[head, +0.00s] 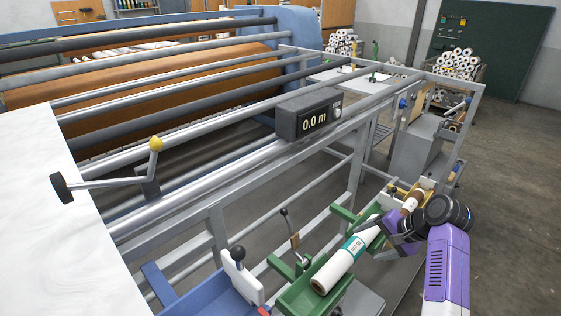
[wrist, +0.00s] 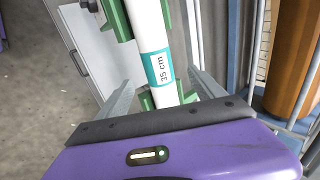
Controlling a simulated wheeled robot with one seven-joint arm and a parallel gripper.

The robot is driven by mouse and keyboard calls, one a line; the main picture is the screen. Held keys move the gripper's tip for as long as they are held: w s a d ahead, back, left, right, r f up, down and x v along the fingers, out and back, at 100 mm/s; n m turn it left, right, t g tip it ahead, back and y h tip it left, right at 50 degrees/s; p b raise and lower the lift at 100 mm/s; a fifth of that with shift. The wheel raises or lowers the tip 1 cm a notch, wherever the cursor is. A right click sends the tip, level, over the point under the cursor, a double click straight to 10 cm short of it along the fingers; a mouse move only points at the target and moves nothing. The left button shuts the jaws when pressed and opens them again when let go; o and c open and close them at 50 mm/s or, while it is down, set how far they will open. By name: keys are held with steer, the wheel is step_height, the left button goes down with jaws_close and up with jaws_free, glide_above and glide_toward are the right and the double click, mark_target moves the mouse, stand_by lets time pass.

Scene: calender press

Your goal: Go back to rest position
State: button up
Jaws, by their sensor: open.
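My gripper (head: 392,232) is open at the right of the head view, by the upper end of a white roll (head: 338,268) with a teal label. In the wrist view, the two grey fingers of my gripper (wrist: 161,76) are spread on either side of the white roll (wrist: 158,45), with gaps on both sides. The label reads "35 cm" there. The roll lies tilted along a green holder (head: 305,294). I cannot tell how far the fingers are above the roll.
The press frame with long metal rollers (head: 200,130) fills the left and middle. A display (head: 307,115) reads 0.0 m. A yellow-knobbed crank (head: 155,145), black-knobbed levers (head: 238,254) and a blue tray (head: 205,298) stand close by. Open floor (head: 510,190) lies right.

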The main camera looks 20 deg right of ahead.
steer(key=w+d+r+n+t+h, duration=0.1)
steer(key=w+d+r+t+h, duration=0.25)
steer(key=d+r, duration=0.2)
steer(key=s+a+r+n+t, duration=0.1)
steer(key=s+a+n, duration=0.3)
steer(key=s+a, duration=0.6)
steer(key=s+a+r+n+t, duration=0.2)
steer(key=s+a+n, duration=0.2)
steer(key=s+a, duration=0.7)
steer(key=s+a+r+n+t+y, duration=0.1)
steer(key=s+a+n, duration=0.4)
steer(key=s+a, duration=0.6)
steer(key=s+t, duration=0.1)
steer(key=s, duration=0.5)
steer(key=shift+s+a+r, duration=0.2)
steer(key=shift+r, duration=0.1)
